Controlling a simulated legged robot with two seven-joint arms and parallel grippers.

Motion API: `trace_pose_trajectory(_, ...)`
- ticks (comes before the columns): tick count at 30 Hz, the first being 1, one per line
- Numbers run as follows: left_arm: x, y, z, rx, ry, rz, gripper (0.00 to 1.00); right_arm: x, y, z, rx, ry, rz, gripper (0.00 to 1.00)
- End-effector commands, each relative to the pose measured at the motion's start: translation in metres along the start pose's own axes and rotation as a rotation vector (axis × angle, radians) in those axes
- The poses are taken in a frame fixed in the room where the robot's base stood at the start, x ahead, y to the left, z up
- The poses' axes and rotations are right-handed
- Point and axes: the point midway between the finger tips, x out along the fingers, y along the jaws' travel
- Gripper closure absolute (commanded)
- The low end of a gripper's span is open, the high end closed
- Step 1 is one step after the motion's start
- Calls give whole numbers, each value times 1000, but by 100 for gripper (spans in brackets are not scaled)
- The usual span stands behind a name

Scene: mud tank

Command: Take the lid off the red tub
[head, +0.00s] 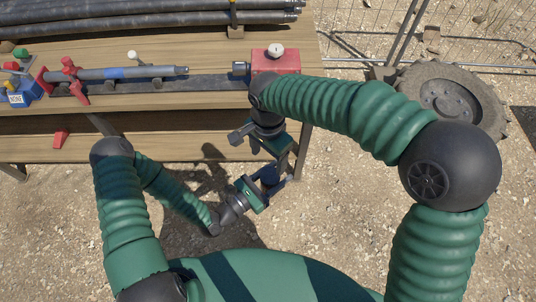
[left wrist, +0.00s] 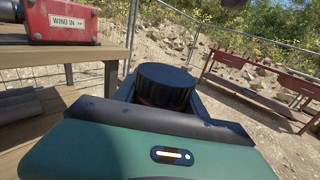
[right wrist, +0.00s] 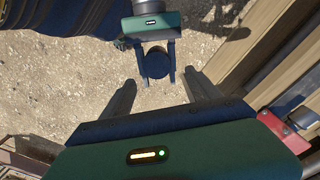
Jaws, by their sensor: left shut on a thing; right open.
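The tub shows in the left wrist view, with a ribbed black lid (left wrist: 163,85) on top and a little dark red of its side below. My left gripper (right wrist: 155,78) is shut around the tub, one finger on each side, and holds it upright off the ground beside the bench. In the right wrist view the lid (right wrist: 155,63) shows as a dark disc between the left fingers. My right gripper (right wrist: 160,96) is open and empty, its fingers spread and pointing toward the lid, apart from it. In the head view my right gripper (head: 284,162) is above the left, and the tub is largely hidden.
The wooden bench (head: 200,98) carries long dark pipes (head: 140,22), a clamped rod (head: 125,72) and a red box (head: 276,60). A tyre (head: 452,98) and wire fence stand beyond at right. A red rack (left wrist: 262,82) stands farther off. Gravelly ground below is open.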

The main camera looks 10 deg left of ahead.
Motion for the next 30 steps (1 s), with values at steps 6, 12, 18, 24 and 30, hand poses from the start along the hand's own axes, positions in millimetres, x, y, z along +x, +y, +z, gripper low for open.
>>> trace_pose_trajectory(6,1,0,0,0,-2,0,100,34,0,0,5,-4,4,29)
trace_pose_trajectory(12,0,1,1,-1,-2,0,100,67,-1,1,5,-2,3,29)
trace_pose_trajectory(18,0,1,1,-1,-2,0,100,78,-1,1,6,0,0,29)
trace_pose_trajectory(24,0,0,1,-1,-2,0,100,78,0,0,6,0,0,33)
trace_pose_trajectory(30,0,0,1,-1,-2,-2,100,78,-1,0,5,0,-2,60)
